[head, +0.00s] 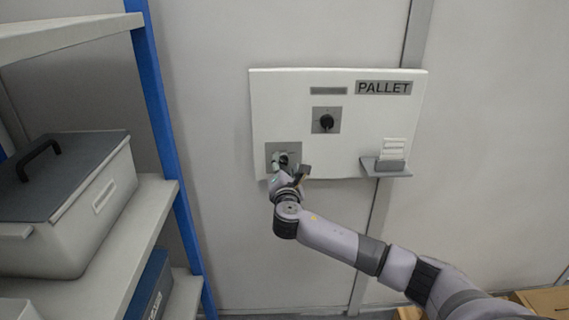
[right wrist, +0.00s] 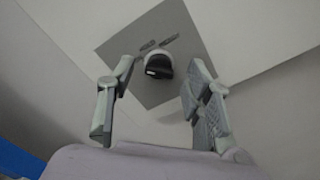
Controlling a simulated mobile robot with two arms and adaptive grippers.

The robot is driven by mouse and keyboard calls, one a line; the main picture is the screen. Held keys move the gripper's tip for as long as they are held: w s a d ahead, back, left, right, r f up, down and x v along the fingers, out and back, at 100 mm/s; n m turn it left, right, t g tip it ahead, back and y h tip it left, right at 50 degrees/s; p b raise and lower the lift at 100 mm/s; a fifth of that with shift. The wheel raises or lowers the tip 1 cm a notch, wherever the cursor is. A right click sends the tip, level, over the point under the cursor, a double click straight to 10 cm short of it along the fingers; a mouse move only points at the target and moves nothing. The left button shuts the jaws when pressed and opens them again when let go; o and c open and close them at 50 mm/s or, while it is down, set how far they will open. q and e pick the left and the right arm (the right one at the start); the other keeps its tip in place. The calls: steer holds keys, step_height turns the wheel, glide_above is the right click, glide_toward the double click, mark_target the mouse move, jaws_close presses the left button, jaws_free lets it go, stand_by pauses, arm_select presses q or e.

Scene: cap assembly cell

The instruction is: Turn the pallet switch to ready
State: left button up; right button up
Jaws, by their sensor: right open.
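The white panel labelled PALLET (head: 350,130) is on the wall ahead. It bears a black rotary switch on a grey plate (head: 326,121) at upper middle, and a second grey plate (head: 271,151) at lower left. My right gripper (head: 290,168) is in front of the lower-left plate and hides part of it. In the right wrist view a dark knob with a pale base (right wrist: 158,62) stands on the grey plate. My right gripper (right wrist: 160,92) is open, its fingers either side of the knob and apparently short of it. The left gripper is not in view.
A small shelf holder with white cards (head: 394,158) sits at the panel's lower right. A rack with a blue post (head: 165,130) and a lidded grey bin (head: 70,200) stands on the left. Cardboard boxes (head: 540,300) are at the lower right.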

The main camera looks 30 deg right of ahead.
steer(key=shift+w+d, duration=0.3)
steer(key=shift+w, duration=0.1)
jaws_close()
stand_by(0.4)
